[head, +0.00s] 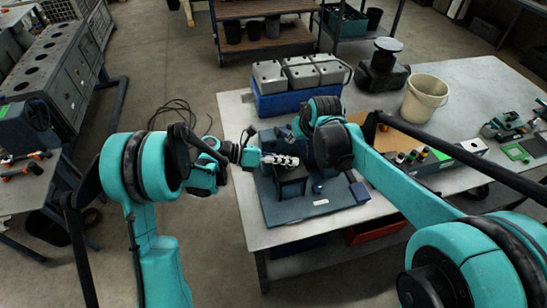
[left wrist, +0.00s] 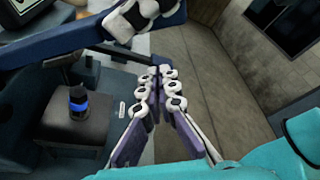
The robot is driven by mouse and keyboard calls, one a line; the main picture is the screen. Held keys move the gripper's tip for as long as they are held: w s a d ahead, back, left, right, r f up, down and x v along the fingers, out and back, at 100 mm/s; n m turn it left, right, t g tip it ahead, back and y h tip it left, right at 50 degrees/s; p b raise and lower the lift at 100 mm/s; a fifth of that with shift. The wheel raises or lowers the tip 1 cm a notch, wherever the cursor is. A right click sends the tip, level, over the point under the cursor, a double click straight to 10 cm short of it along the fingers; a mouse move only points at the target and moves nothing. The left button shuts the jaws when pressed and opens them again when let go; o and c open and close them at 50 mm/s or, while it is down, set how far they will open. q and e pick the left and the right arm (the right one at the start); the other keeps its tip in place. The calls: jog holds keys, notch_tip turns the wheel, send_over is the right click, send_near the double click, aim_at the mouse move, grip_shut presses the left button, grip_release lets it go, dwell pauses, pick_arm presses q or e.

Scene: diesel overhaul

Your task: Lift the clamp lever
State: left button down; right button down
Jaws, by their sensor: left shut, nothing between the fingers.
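I cannot pick out the clamp lever for certain. A black and blue round knob (left wrist: 78,103) stands on a dark block in the left wrist view, left of the fingers. White-jointed parts (left wrist: 133,18) at the top may be my right gripper. In the head view my right wrist hides its own fingers.
A blue crate (head: 290,103) with grey canisters stands behind the mat. A beige bucket (head: 424,98) stands on the table at the right. A small blue block (head: 359,192) lies on the mat's right edge. The floor left of the table is open, with a black cable (head: 178,112).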

aim_at(296, 144)
pick_arm(q)
jog(key=w+r, duration=0.2)
jog(key=r, duration=0.1)
jog(key=shift+w+d, duration=0.1)
jog(key=shift+w, duration=0.05)
dwell(0.3)
jog(key=shift+w+r, duration=0.35)
jog(key=shift+r, duration=0.3)
jog(key=shift+w, duration=0.1)
pick_arm(e)
jog(key=c, duration=1.3)
grip_release()
jog(key=shift+f, duration=0.1)
jog(key=shift+c, duration=0.2)
pick_arm(q)
jog(key=shift+a+n+h, duration=0.2)
jog(key=shift+n+h, duration=0.1)
pick_arm(e)
jog(key=shift+a, duration=0.1)
